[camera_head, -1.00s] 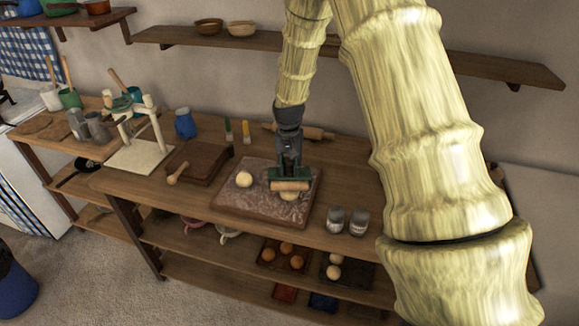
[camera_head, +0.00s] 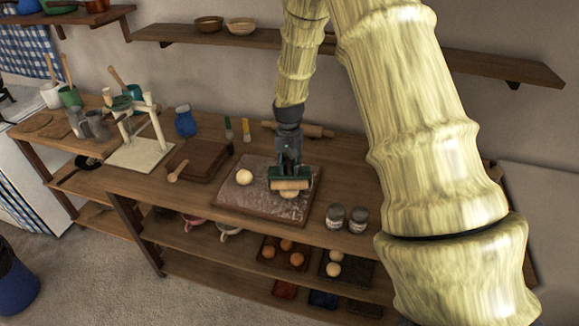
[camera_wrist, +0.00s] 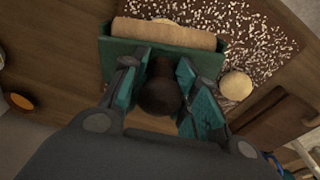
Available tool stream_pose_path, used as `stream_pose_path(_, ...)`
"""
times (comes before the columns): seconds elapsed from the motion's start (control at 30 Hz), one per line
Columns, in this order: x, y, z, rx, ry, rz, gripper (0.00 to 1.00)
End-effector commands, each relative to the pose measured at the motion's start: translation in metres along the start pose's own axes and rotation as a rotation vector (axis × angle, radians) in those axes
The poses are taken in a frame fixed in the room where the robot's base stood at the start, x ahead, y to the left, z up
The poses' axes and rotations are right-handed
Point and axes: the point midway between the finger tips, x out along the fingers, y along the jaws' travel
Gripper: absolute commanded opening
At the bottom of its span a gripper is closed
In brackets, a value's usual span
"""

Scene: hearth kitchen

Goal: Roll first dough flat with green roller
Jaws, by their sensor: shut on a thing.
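My gripper (camera_wrist: 160,88) is shut on the dark handle (camera_wrist: 158,97) of the green roller, which has a green frame (camera_wrist: 121,58) and a pale wooden cylinder (camera_wrist: 165,33). In the head view the green roller (camera_head: 290,184) is over the right part of the speckled board (camera_head: 240,202). One dough piece (camera_head: 289,195) shows just below the cylinder, mostly hidden by it; I cannot tell if they touch. A second round dough ball (camera_head: 244,177) sits to the left on the board, and it also shows in the wrist view (camera_wrist: 236,85).
A wooden rolling pin (camera_head: 306,130) lies behind the board. Two grey jars (camera_head: 346,218) stand to its right. A brown block (camera_head: 198,160) with a small wooden tool (camera_head: 178,170) lies to its left. Bare table shows right of the board.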

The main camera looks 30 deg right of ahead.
Motion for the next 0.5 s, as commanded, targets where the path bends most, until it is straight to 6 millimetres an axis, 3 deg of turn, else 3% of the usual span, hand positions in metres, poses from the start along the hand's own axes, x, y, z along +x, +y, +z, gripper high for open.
stream_pose_path(0.5,0.002,0.002,0.016,-0.001,0.0,0.0,0.0)
